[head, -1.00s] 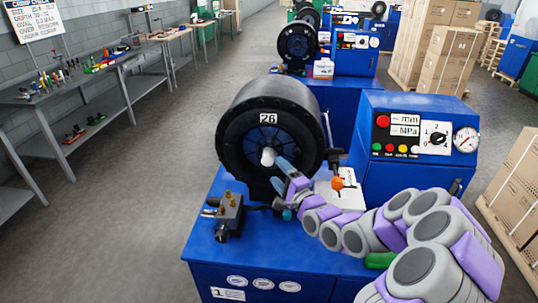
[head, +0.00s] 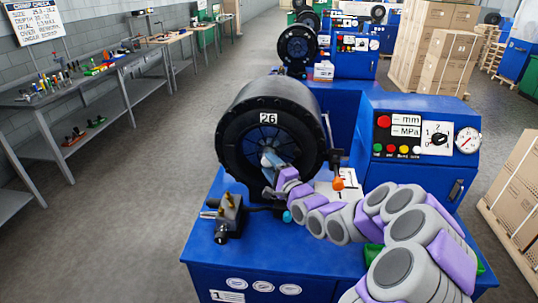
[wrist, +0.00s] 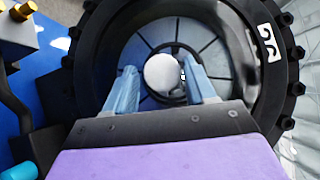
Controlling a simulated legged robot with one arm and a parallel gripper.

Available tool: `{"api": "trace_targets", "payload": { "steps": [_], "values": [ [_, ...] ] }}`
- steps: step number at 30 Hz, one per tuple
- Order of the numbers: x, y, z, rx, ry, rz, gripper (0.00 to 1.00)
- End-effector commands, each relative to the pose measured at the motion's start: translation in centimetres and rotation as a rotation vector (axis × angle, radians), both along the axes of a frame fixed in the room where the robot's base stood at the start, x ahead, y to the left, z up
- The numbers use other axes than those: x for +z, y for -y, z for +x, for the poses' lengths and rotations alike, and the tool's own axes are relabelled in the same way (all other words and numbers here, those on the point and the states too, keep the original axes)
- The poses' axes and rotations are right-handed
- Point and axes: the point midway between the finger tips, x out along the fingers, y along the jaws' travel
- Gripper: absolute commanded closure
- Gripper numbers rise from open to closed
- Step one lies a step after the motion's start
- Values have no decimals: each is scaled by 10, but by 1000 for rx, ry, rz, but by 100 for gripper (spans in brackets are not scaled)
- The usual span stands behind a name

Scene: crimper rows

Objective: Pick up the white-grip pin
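The white-grip pin (wrist: 162,73) shows as a round white end at the middle of the black crimper ring marked 26. In the head view the pin (head: 267,158) is partly covered by my gripper (head: 273,165), which is at the die opening. In the wrist view my gripper (wrist: 160,68) has its two blue-grey fingers apart, one on each side of the white end. Narrow gaps show between the fingers and the white end, so it is not clasped. The rest of the pin is hidden behind its end.
The crimper ring (head: 231,128) surrounds my fingers closely. A metal valve block (head: 230,212) stands at the left of the blue base. A control panel (head: 425,135) stands further right.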

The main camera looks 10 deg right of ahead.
Motion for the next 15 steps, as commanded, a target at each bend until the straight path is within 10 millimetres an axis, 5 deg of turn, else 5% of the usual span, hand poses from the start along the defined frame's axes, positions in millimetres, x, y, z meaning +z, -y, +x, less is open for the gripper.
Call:
{"api": "trace_targets", "payload": {
  "steps": [15],
  "values": [
    [-2,0,1,0,-3,0,95]
  ]
}}
